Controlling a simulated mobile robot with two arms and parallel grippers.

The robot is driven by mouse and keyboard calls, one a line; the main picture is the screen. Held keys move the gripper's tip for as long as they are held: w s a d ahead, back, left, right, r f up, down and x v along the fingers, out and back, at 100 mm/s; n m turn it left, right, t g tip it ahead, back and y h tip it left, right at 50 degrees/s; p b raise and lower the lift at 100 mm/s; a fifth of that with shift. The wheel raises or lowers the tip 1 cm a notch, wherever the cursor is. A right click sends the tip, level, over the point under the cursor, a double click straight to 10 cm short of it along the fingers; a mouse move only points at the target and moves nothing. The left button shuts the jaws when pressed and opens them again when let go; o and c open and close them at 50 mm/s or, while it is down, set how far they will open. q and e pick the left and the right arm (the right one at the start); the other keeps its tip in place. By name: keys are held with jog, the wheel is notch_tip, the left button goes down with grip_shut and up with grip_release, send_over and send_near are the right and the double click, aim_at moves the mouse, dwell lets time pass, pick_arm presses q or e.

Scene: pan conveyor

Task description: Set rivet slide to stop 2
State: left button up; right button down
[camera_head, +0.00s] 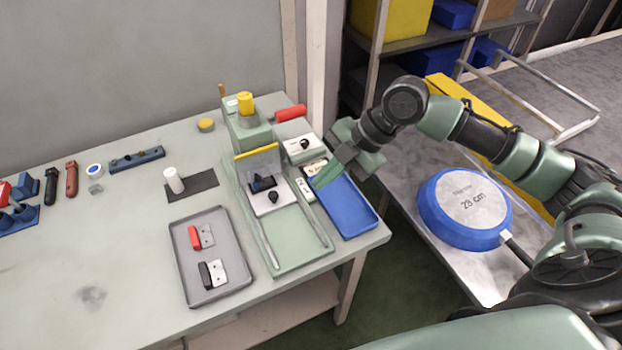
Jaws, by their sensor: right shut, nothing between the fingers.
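The riveting machine's green base (290,245) stands at the table's right end, with two metal rails running toward the front. A light grey slide plate (262,205) with a black knob (273,196) sits at the rear part of the rails, under a yellow-edged clear guard (257,154). Stop marks are too small to read, so I cannot tell which stop the slide is at. My right gripper (322,181) is shut and empty, above the rear of the blue tray (362,212), right of the slide. My left gripper is not in view.
A grey tray (222,287) left of the machine holds a red-handled and a black-handled pan piece. A control box (297,147) and a red cylinder (290,113) are behind. A blue pan (437,212) lies on the metal surface at right.

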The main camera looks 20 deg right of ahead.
aim_at(282, 195)
jog(key=p+x, duration=0.1)
jog(key=x, duration=0.8)
jog(key=shift+p, duration=0.3)
jog(key=shift+w+a+p, duration=0.2)
jog(key=shift+w+a, duration=0.1)
jog(key=shift+w, duration=0.25)
jog(key=shift+w+a+p, duration=0.2)
jog(key=shift+w+a, duration=0.1)
jog(key=shift+w, duration=0.3)
jog(key=shift+w+a+f, duration=0.2)
jog(key=shift+w+a, duration=0.05)
jog(key=shift+w, duration=0.3)
jog(key=shift+w, duration=0.2)
jog(key=w+b, duration=0.1)
jog(key=w, duration=0.2)
jog(key=shift+w+b, duration=0.1)
jog(key=shift+b, duration=0.2)
jog(key=shift+r, duration=0.15)
